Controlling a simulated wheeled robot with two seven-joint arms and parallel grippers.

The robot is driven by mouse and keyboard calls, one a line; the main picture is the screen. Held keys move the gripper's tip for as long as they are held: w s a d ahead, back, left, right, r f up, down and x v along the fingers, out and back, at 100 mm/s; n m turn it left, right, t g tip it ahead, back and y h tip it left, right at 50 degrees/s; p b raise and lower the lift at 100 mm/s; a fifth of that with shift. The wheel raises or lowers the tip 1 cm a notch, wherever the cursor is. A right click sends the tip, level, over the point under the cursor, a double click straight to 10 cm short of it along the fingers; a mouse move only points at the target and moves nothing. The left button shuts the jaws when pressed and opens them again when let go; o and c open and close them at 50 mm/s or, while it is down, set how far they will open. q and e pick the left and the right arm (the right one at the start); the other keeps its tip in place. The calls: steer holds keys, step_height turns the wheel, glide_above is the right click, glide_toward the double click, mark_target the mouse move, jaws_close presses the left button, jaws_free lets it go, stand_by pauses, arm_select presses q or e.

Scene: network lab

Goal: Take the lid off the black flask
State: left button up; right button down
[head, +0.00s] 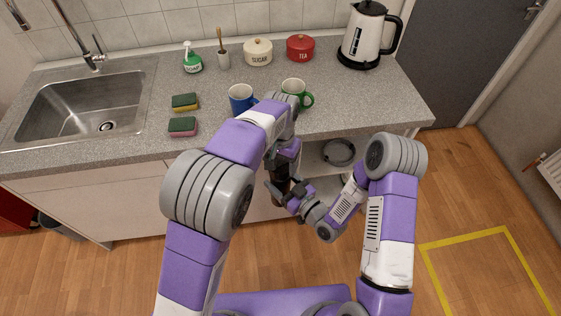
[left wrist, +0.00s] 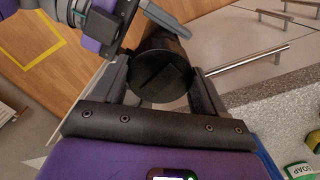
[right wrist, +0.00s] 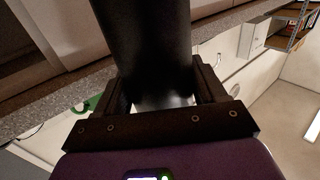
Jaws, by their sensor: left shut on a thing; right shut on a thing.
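The black flask is held between my two grippers in front of the counter. In the left wrist view its dark round top, the lid (left wrist: 160,82), faces the camera, with a raised bar across it. My left gripper (head: 283,172) is shut around this lid end, one finger on each side. My right gripper (head: 287,196) is shut on the flask's body lower down. In the right wrist view the black flask (right wrist: 145,40) rises from between the fingers. In the head view my grippers hide most of the flask. I cannot tell whether lid and body are apart.
The counter (head: 130,168) lies just beyond my arms. A blue mug (head: 238,98) and a green mug (head: 294,88) stand near its front edge, close to my left arm. Floor at right is clear.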

arm_select(q)
steer(key=n, duration=0.4)
steer(key=shift+w+d+r, duration=0.15)
steer(key=shift+w+r, duration=0.05)
steer(key=n, duration=0.7)
steer(key=shift+s+n, duration=0.1)
steer(key=shift+n, duration=0.3)
steer(key=n, duration=0.3)
steer(key=shift+n, duration=0.4)
steer(key=n, duration=0.4)
steer(key=shift+d, duration=0.1)
steer(key=n, duration=0.4)
steer(key=shift+s, duration=0.1)
steer(key=n, duration=0.6)
steer(key=shift+d, duration=0.2)
steer(key=shift+r, duration=0.25)
steer(key=shift+r, duration=0.9)
